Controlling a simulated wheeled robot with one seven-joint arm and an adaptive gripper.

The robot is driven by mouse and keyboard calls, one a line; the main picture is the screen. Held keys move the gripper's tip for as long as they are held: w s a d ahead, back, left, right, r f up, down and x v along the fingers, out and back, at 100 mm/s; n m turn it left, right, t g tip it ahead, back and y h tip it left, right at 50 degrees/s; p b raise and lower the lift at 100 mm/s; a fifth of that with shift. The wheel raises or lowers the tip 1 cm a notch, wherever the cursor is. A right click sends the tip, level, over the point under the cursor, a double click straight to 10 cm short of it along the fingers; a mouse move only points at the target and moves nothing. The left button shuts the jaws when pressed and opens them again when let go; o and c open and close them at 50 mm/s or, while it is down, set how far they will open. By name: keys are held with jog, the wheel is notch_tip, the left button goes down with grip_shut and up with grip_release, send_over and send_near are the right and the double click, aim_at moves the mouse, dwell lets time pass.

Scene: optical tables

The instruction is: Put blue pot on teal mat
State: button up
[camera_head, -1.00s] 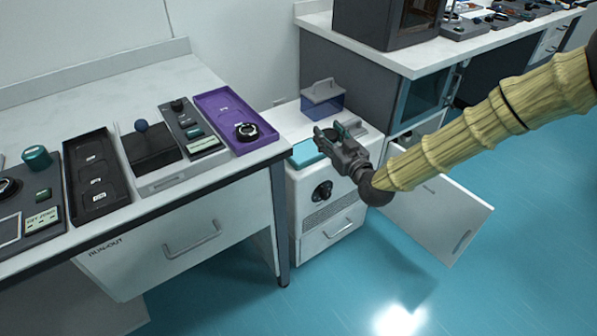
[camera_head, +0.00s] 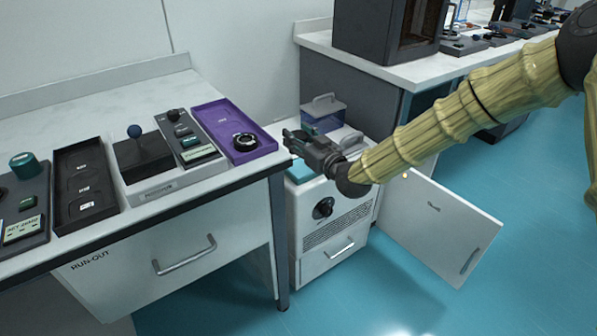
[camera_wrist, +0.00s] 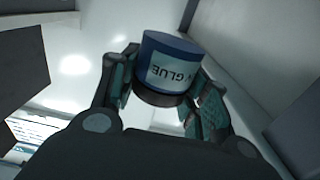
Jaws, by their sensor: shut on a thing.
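In the head view my gripper (camera_head: 295,143) is above the front left of the white cabinet, near the bench's right end; I cannot make out the pot there. The teal mat (camera_head: 299,172) lies on the cabinet top, below my gripper and partly hidden by it.
A clear blue box (camera_head: 322,119) with a handle stands at the back of the white cabinet (camera_head: 318,235). An open door (camera_head: 440,225) stands to its right.

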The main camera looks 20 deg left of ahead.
notch_tip(320, 180, down, 9)
jog(key=shift+f+b, duration=0.1)
jog(key=shift+b, duration=0.6)
jog(key=shift+f, duration=0.1)
jog(key=o, duration=1.1)
jog(key=shift+f, duration=0.1)
jog(key=p+v, duration=0.1)
jog(key=v, duration=1)
jog(key=shift+s+a, duration=0.2)
